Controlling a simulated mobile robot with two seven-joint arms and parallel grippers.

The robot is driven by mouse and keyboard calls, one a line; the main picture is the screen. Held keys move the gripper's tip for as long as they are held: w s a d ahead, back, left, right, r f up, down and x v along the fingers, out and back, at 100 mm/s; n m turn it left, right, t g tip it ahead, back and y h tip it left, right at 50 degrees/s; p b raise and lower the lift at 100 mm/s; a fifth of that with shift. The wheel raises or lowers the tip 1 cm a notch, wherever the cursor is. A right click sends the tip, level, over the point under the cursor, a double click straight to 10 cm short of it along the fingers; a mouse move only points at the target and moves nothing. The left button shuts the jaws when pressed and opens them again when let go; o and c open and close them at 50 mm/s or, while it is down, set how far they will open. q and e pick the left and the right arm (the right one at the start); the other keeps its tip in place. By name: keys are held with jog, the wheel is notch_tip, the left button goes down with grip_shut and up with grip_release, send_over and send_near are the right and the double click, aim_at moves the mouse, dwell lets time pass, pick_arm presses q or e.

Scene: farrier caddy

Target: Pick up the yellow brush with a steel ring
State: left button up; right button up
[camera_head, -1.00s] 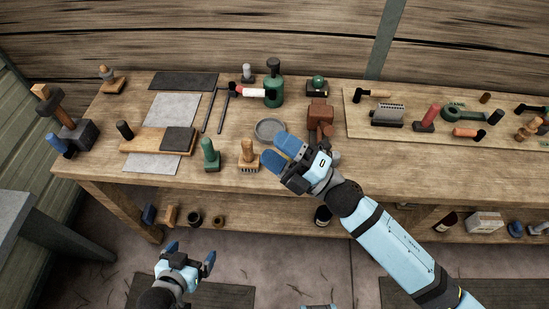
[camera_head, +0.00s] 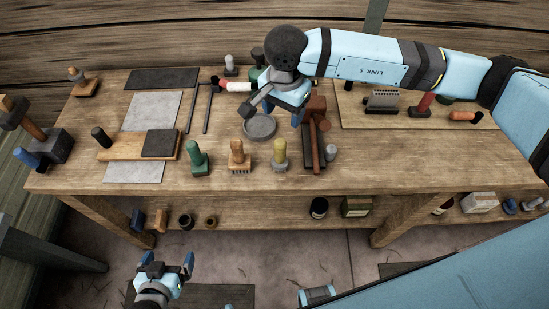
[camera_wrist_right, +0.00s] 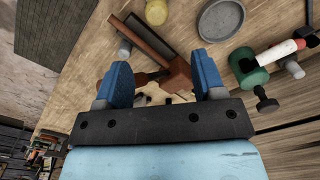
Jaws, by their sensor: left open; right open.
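The yellow brush (camera_head: 279,148) stands upright near the front edge of the workbench in the head view, with a grey lower part. Its yellow end also shows at the top of the right wrist view (camera_wrist_right: 156,12). My right gripper (camera_head: 276,108) is open and empty above the back of the bench, behind the brush and close to the round grey dish (camera_head: 260,127). In the right wrist view its two blue fingers (camera_wrist_right: 158,82) are apart, with a red-brown wooden tool beyond them. My left gripper (camera_head: 165,262) is open and empty, low in front of the bench.
A tan brush (camera_head: 239,157) and a green-handled brush (camera_head: 197,160) stand left of the yellow one. A dark tray with a wooden-handled hammer (camera_head: 315,140) lies just right, beside a small grey-topped item (camera_head: 331,153). A green bottle (camera_wrist_right: 248,67) stands at the back.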

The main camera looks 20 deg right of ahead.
aim_at(282, 139)
notch_tip(282, 139, down, 8)
jog(key=shift+s+r+p, duration=0.1)
jog(key=shift+p, duration=0.55)
jog(key=shift+s+a+f+p, duration=0.15)
jog(key=shift+f+p, duration=0.2)
jog(key=shift+f, duration=0.25)
jog(key=f, duration=0.2)
jog(key=f+p, duration=0.1)
jog(key=shift+s+a+f, duration=0.25)
jog(key=shift+f, duration=0.45)
jog(key=shift+c, duration=0.4)
grip_shut()
